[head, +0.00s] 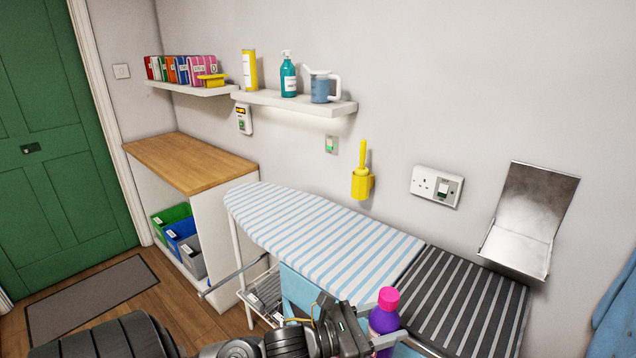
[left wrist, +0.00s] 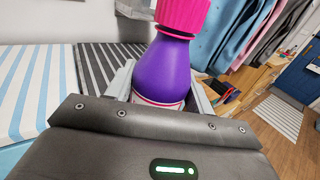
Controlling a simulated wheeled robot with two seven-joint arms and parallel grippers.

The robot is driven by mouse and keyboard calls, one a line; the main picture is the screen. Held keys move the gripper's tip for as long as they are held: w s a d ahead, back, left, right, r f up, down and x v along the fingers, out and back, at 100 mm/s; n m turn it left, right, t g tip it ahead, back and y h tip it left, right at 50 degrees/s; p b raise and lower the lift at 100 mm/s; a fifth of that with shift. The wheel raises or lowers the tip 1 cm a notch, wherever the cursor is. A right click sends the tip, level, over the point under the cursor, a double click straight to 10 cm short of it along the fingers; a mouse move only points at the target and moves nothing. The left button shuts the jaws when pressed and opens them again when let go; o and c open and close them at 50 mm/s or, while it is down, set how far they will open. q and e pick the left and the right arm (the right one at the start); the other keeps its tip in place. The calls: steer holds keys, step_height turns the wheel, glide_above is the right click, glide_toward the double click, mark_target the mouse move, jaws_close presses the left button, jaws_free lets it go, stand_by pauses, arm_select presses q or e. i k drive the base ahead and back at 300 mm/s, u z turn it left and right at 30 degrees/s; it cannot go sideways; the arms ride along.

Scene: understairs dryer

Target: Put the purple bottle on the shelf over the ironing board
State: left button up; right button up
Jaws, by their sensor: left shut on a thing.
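The bottle's lower part is hidden by the gripper. The shelf over the ironing board (head: 335,107) is white and holds a yellow canister (head: 249,70), a teal spray bottle (head: 288,76) and a grey-blue jug (head: 320,88). The ironing board (head: 310,232) has a blue-and-white striped cover. My right gripper is not in view.
A second shelf (head: 190,90) with several colored books adjoins on the left. A yellow holder with a brush (head: 362,182), a socket (head: 437,186) and a metal flap (head: 530,215) are on the wall. A wooden-topped cabinet (head: 190,160) stands left of the board.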

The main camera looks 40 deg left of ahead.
mark_target(269, 93)
steer(key=z, duration=2.45)
steer(key=k, duration=1.9)
steer(key=u, duration=2.25)
steer(key=i, duration=0.6)
steer(key=u, duration=0.1)
